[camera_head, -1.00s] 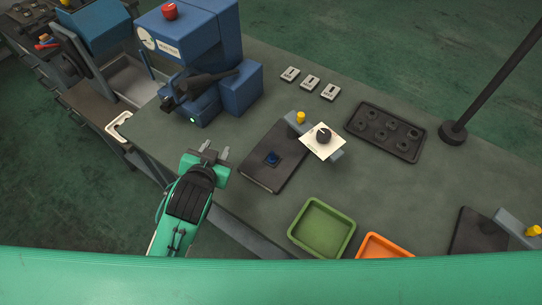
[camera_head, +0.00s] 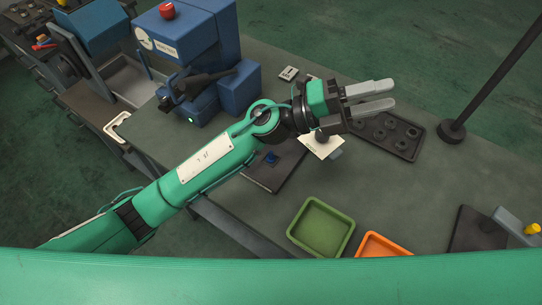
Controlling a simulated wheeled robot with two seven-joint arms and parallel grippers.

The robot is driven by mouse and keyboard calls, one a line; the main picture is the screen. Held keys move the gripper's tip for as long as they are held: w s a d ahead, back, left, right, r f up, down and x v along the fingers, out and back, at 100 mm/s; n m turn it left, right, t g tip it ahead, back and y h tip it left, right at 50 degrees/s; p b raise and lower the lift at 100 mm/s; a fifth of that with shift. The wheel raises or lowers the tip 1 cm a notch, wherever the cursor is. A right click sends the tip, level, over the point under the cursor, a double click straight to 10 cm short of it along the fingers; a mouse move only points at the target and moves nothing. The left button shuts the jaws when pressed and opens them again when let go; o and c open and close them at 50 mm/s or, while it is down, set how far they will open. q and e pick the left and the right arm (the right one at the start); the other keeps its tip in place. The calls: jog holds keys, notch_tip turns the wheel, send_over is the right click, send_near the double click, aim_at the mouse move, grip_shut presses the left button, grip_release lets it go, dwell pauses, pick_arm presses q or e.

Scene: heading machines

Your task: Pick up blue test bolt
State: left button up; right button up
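My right gripper is not in view.
A dark tray (camera_head: 411,153) with several round recesses or parts is partly hidden by the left gripper. A green bin (camera_head: 321,229) and an orange bin (camera_head: 381,246) stand at the front. A blue machine (camera_head: 238,91) stands at the left and a dark pole (camera_head: 491,75) at the right.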

pick_arm(q)
jog(key=s+d+f+m+g+y, duration=0.3)
jog(key=s+f+m+g+y, duration=0.1)
jog(key=f+m+g+y, duration=0.25)
jog(key=m+t+y+p, duration=0.35)
jog(key=t+y, duration=0.35)
jog(key=y, duration=1.1)
send_over(271, 152)
jog(key=f, duration=1.9)
jog(key=shift+s+d+f, duration=0.15)
jog(key=shift+d+f, duration=0.2)
jog(key=shift+f, duration=0.05)
jog(key=shift+f+p, duration=0.35)
jog(key=shift+f, duration=0.1)
jog(key=f, duration=0.1)
jog(key=f+p, duration=0.2)
jog(key=f, duration=0.1)
jog(key=shift+w+a, duration=0.2)
jog(key=shift+a, duration=0.15)
jog(key=shift+f, duration=0.2)
grip_shut()
